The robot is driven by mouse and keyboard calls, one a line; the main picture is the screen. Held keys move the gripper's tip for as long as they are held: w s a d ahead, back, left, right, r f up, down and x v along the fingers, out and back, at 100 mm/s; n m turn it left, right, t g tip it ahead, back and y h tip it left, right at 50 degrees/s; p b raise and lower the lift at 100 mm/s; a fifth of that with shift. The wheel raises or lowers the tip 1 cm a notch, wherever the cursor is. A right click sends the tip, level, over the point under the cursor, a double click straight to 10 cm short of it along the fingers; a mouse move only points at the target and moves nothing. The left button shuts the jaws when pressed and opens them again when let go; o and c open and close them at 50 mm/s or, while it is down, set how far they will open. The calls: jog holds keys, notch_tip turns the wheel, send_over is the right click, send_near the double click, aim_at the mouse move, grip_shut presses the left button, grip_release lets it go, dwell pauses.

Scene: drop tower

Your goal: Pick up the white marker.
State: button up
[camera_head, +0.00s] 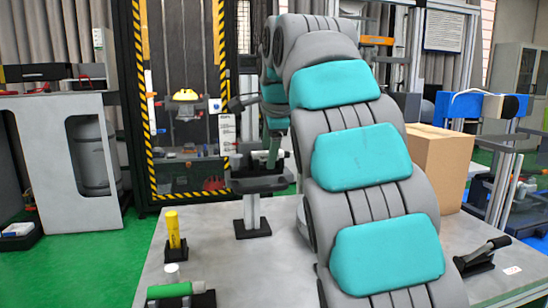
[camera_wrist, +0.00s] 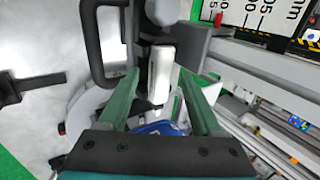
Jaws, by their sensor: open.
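A white elongated piece (camera_wrist: 160,72) with a blue part (camera_wrist: 160,128) below it shows between the fingers in the wrist view. It looks like the white marker, but I cannot be sure. My gripper (camera_wrist: 157,78) is open, with one green finger on each side of it and gaps between. In the head view my gripper (camera_head: 273,150) is partly hidden behind my arm, beside a grey and black fixture (camera_head: 257,182) on a stand. A short white cylinder (camera_head: 172,270) stands at the table's front left.
A yellow cylinder (camera_head: 173,229) in a black holder and a green cylinder (camera_head: 170,290) are on the grey table (camera_head: 215,262) at left. A cardboard box (camera_head: 440,160) stands at right. A black handle (camera_wrist: 97,45) lies close to the left finger.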

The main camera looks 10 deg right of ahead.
grip_shut()
dwell(0.3)
jog(key=shift+r, duration=0.15)
dwell(0.3)
jog(key=shift+r, duration=0.75)
jog(key=shift+a+r, duration=0.2)
jog(key=shift+r, duration=0.35)
jog(key=shift+r, duration=0.2)
jog(key=shift+d, duration=0.15)
